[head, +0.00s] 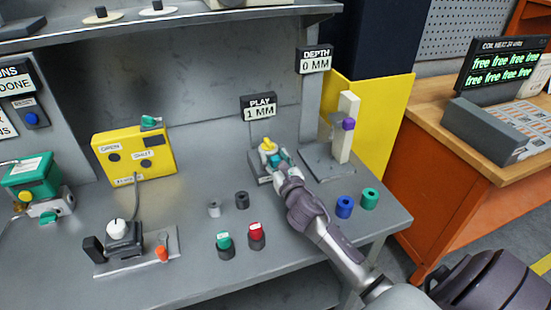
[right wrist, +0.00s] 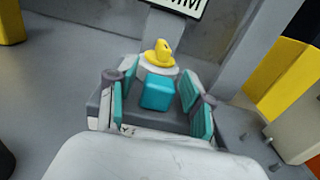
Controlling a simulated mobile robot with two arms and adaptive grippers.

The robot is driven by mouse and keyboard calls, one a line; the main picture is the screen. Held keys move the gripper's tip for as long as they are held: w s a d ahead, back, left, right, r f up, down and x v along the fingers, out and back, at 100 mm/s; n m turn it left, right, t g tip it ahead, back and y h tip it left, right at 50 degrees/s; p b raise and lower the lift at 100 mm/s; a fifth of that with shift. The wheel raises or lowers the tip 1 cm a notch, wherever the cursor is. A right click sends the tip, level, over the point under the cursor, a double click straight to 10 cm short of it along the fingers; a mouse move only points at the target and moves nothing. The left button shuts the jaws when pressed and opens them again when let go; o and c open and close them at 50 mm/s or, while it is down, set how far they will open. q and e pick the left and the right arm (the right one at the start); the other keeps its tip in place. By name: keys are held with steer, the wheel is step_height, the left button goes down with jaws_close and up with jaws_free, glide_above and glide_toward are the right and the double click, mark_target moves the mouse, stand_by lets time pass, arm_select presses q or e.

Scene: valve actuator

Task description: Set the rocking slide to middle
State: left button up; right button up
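Under the PLAY sign stands a small grey device with a yellow knob (head: 268,145) on top and a teal block on its near side. In the right wrist view the yellow knob (right wrist: 160,53) is behind the teal block (right wrist: 157,92), which I take to be the slide. My right gripper (head: 280,164) is at this device, reaching in from the lower right. In the right wrist view its teal-padded fingers (right wrist: 157,103) stand apart on either side of the block, with gaps visible. The head view hides part of the block behind the gripper. My left gripper is not in view.
The PLAY sign (head: 259,106) reads 1 MM; the DEPTH sign (head: 314,60) reads 0 MM. A post with a purple part (head: 348,125) stands right of the device. Blue (head: 344,207) and green (head: 369,198) cylinders stand near my right arm. A yellow box (head: 135,155) is at left.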

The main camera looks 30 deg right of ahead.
jaws_close()
stand_by(0.5)
steer(key=shift+o, duration=1.3)
jaws_free()
steer(key=shift+s, duration=0.1)
steer(key=v, duration=1.2)
steer(key=shift+f, duration=0.1)
